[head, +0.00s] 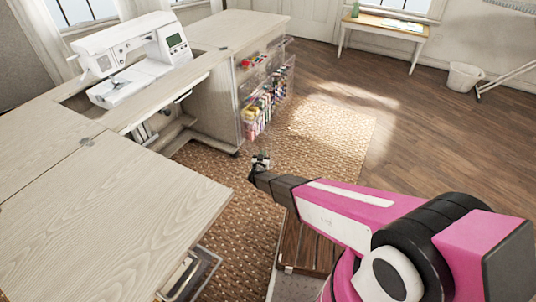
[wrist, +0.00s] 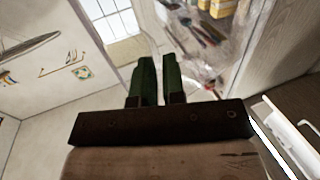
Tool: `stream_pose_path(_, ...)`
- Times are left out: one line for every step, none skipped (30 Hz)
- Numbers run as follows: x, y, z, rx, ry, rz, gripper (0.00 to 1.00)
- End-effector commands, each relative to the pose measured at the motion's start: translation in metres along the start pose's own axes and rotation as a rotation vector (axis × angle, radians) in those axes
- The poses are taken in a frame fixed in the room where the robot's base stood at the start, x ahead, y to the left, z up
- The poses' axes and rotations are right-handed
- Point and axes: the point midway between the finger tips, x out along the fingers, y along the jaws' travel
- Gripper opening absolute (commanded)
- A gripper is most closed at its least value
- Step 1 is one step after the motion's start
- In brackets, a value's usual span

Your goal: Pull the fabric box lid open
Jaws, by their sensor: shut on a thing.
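My gripper (head: 261,159) reaches out above the woven rug, right of the cabinet's open front. In the wrist view its two green fingers (wrist: 159,82) stand close together, with a narrow gap between them. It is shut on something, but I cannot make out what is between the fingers. I cannot pick out the fabric box or its lid for certain. A brown slatted wooden thing (head: 307,247) is partly hidden under my arm, and I cannot tell whether it is the box.
The sewing cabinet top (head: 110,205) fills the left, with a white sewing machine (head: 135,60). Clear bins of thread (head: 266,105) hang on its side. A clear drawer (head: 195,275) sticks out at the bottom. The rug (head: 330,135) and floor to the right are clear.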

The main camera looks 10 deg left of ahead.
Motion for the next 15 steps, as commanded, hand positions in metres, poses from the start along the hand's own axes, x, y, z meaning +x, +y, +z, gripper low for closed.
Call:
stream_pose_path(-0.0002, -0.0044, -0.0011, -0.008, 0.003, -0.006, 0.00)
stream_pose_path(-0.0009, -0.0054, -0.0011, -0.008, 0.003, -0.006, 0.00)
stream_pose_path(-0.0015, -0.0065, -0.0011, -0.008, 0.003, -0.006, 0.00)
stream_pose_path(-0.0020, -0.0071, -0.0011, -0.008, 0.003, -0.007, 0.00)
stream_pose_path(-0.0023, -0.0076, -0.0011, -0.008, 0.003, -0.007, 0.00)
stream_pose_path(-0.0027, -0.0081, -0.0011, -0.008, 0.002, -0.007, 0.00)
stream_pose_path(-0.0028, -0.0083, -0.0011, -0.008, 0.002, -0.007, 0.00)
stream_pose_path(-0.0029, -0.0085, -0.0011, -0.009, 0.002, -0.007, 0.00)
stream_pose_path(-0.0030, -0.0085, -0.0011, -0.009, 0.002, -0.007, 0.00)
stream_pose_path(-0.0030, -0.0085, -0.0011, -0.009, 0.002, -0.007, 0.00)
stream_pose_path(-0.0030, -0.0085, -0.0011, -0.009, 0.002, -0.007, 0.00)
stream_pose_path(-0.0029, -0.0085, -0.0011, -0.009, 0.002, -0.007, 0.00)
stream_pose_path(-0.0029, -0.0085, -0.0011, -0.009, 0.002, -0.007, 0.00)
stream_pose_path(-0.0029, -0.0084, -0.0011, -0.009, 0.002, -0.007, 0.00)
stream_pose_path(-0.0029, -0.0083, -0.0011, -0.009, 0.002, -0.007, 0.00)
